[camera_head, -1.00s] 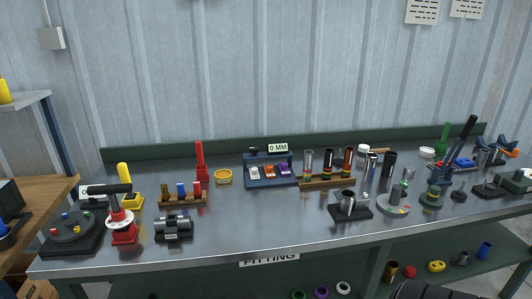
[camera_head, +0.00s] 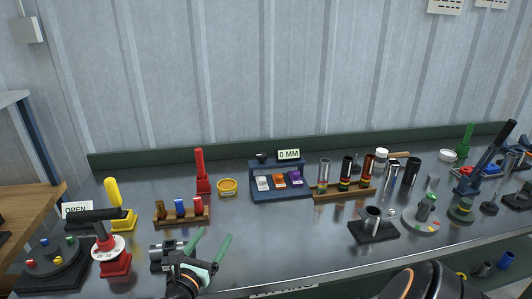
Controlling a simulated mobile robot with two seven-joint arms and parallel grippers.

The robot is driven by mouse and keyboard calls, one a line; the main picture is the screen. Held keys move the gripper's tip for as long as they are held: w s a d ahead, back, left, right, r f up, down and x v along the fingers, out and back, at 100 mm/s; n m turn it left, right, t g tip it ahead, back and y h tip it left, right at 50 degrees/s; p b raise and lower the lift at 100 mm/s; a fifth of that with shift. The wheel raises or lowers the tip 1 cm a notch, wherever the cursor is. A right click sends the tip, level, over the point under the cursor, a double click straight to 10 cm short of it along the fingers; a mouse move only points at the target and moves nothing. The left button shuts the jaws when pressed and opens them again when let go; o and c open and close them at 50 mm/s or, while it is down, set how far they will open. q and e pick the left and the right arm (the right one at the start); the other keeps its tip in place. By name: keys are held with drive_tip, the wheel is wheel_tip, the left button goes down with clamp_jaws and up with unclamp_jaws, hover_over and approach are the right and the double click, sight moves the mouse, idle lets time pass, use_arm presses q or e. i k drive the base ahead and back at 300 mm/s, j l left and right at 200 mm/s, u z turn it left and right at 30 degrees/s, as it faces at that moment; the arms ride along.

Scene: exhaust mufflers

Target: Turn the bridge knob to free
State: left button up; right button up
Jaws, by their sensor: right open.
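No part is labelled as the bridge knob, so I cannot tell for certain which it is. A small black knob (camera_head: 262,157) sits on top of the blue stand (camera_head: 282,192), beside a "0 MM" display (camera_head: 289,155). My right gripper (camera_head: 215,234) has two green fingers spread apart with nothing between them. It is at the bench's front, just right of a dark block with metal cylinders (camera_head: 160,253). My left gripper is not in view.
A red base with a black handle (camera_head: 115,262) and a black turntable (camera_head: 50,270) stand at left, near an "OPEN" sign (camera_head: 76,208). Wooden racks hold tubes. The bench (camera_head: 300,240) is clear at front centre.

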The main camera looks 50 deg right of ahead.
sight(261, 157)
drive_tip(key=i+l, duration=0.1)
drive_tip(key=l, duration=0.25)
drive_tip(key=i+l, duration=0.1)
drive_tip(key=l, duration=0.25)
drive_tip(key=i+l, duration=0.1)
drive_tip(key=l, duration=0.2)
drive_tip(key=i+l, duration=0.1)
drive_tip(key=l, duration=0.25)
